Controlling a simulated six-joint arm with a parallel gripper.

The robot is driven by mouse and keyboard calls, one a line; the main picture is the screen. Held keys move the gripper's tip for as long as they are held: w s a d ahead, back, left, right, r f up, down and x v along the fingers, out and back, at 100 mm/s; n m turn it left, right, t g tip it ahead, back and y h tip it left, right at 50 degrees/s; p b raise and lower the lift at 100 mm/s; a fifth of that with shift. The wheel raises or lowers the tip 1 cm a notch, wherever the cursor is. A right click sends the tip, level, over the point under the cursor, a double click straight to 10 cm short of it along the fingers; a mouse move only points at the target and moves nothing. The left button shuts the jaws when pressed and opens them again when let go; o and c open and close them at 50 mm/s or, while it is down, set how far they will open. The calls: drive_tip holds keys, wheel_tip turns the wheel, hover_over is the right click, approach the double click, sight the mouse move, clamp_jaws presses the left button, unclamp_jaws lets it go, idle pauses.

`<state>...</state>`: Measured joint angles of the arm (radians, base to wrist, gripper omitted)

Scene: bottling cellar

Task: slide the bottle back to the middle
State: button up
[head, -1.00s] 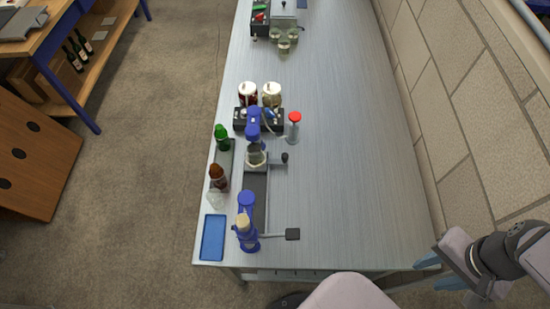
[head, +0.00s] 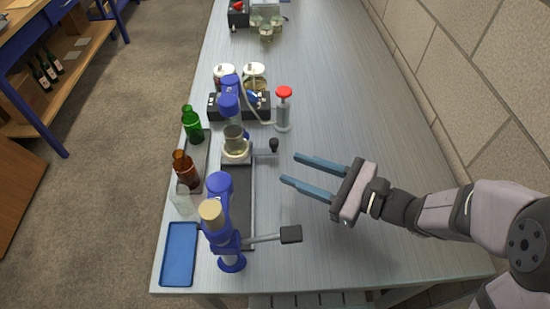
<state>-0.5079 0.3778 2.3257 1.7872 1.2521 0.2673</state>
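Three bottles stand in a row near the table's left edge: a green bottle (head: 193,126), a brown bottle (head: 185,170) and a clear bottle (head: 182,201). They are at a narrow dark tray or strip (head: 204,150); whether each stands fully on it I cannot tell. Which one the task means is not clear. My gripper (head: 290,168) is open and empty, with its two blue fingers pointing left over the table. It is right of the bottles and apart from them, with the blue bench devices between.
A blue lever device (head: 222,240) stands at the front, with a handle (head: 290,234) reaching right. Behind it are another blue device (head: 229,105) and a red-topped clear cylinder (head: 283,112). A blue tray (head: 179,255) lies front left. The table's right side is clear.

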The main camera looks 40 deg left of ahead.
sight(277, 145)
drive_tip(key=w+a+f+m+t+y+b, duration=0.2)
drive_tip(key=a+m+b, duration=0.1)
drive_tip(key=shift+w+a+f, duration=0.25)
drive_tip(key=shift+w+f, duration=0.05)
drive_tip(key=shift+w, duration=0.05)
drive_tip(key=shift+w+a+m+t+b, duration=0.3)
drive_tip(key=shift+w+m+t, duration=0.1)
drive_tip(key=shift+w+m, duration=0.1)
drive_tip(key=shift+a, duration=0.15)
drive_tip(key=shift+a+p, duration=0.45)
drive_tip(key=shift+a, duration=3.05)
clamp_jaws()
